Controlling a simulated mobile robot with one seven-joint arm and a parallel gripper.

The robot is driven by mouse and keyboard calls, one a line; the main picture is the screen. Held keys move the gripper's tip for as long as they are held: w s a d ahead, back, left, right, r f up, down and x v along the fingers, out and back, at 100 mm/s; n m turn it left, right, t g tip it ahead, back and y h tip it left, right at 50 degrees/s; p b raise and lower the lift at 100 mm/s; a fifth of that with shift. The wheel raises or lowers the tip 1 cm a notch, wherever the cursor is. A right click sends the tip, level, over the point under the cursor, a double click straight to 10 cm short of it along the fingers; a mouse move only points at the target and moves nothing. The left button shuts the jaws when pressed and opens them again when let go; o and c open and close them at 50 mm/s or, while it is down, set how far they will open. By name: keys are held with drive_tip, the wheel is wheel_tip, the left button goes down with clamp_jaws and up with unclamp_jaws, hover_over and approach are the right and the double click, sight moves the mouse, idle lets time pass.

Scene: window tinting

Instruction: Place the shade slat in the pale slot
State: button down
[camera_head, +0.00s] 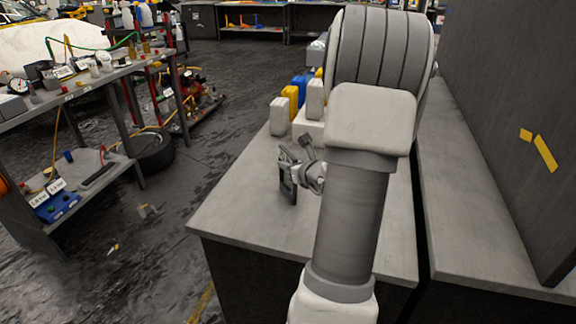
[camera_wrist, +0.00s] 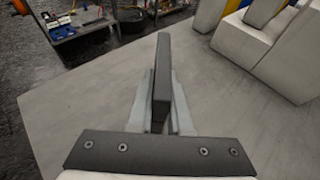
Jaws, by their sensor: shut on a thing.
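A dark grey slat (camera_wrist: 162,75) stands upright between the two pale fingers of my gripper (camera_wrist: 161,103) in the wrist view. My gripper is shut on it and holds it over the grey bench top. In the head view my gripper (camera_head: 295,178) shows left of my arm, with the dark slat (camera_head: 287,188) at its tip. Pale blocks (camera_wrist: 286,58) stand at the upper right of the wrist view, apart from the slat, with a dark grey piece (camera_wrist: 262,12) by them. I cannot make out the pale slot clearly; my arm hides part of the bench.
White, yellow (camera_head: 291,99) and blue (camera_head: 299,86) containers stand at the bench's far end. The grey bench top (camera_head: 245,205) is clear at the left and front. A dark upright panel (camera_head: 510,120) rises at the right. A cluttered workbench (camera_head: 90,80) stands at the left.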

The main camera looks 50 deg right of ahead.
drive_tip(key=shift+f, duration=0.15)
drive_tip(key=c, duration=0.8)
unclamp_jaws()
drive_tip(key=shift+c, duration=0.2)
